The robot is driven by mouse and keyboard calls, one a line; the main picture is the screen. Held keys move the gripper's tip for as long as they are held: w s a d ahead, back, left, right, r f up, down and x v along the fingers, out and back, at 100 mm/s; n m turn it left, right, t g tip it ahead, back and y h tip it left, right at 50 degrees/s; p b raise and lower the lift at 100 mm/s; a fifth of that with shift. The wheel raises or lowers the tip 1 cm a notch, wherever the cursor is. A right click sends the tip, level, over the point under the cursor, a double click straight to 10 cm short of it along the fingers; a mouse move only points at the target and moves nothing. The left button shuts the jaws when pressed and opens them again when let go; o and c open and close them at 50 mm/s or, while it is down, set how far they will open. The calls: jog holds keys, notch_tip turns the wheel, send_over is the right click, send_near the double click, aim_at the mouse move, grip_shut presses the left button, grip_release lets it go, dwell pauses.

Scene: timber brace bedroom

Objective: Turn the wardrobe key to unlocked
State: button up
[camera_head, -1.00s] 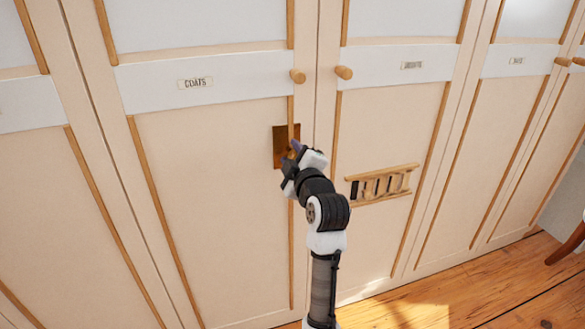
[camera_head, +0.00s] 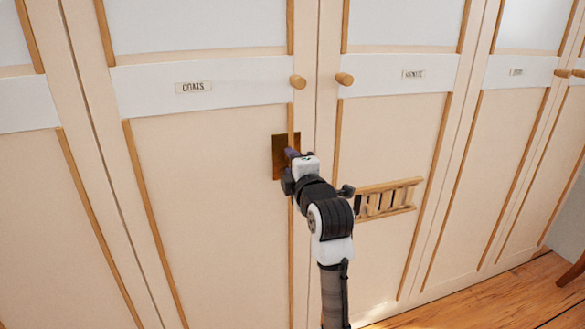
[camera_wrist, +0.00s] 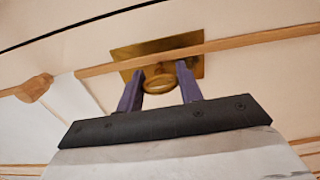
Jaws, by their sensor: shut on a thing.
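The wardrobe (camera_head: 200,210) fills the head view with cream doors. A brass plate (camera_head: 279,160) sits on the door labelled COATS, near its right edge; it also shows in the wrist view (camera_wrist: 190,47). The key's round brass bow (camera_wrist: 159,80) stands out from the plate in the wrist view. My gripper (camera_head: 290,153) is at the plate. In the wrist view its two purple fingers (camera_wrist: 160,84) are on either side of the bow, shut on the key. The key's shaft and the keyhole are hidden, and my gripper hides the key in the head view.
A round wooden knob (camera_head: 298,82) is above the plate, and another knob (camera_head: 344,79) is on the door to the right. A small wooden rack (camera_head: 388,199) hangs on that door, close to my arm. The wooden floor (camera_head: 520,300) shows bare at lower right.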

dwell(0.3)
jog(key=o, duration=1)
jog(key=shift+s, duration=0.1)
jog(key=v, duration=1.3)
jog(key=shift+s+d+b, duration=0.15)
jog(key=shift+s+b, duration=0.15)
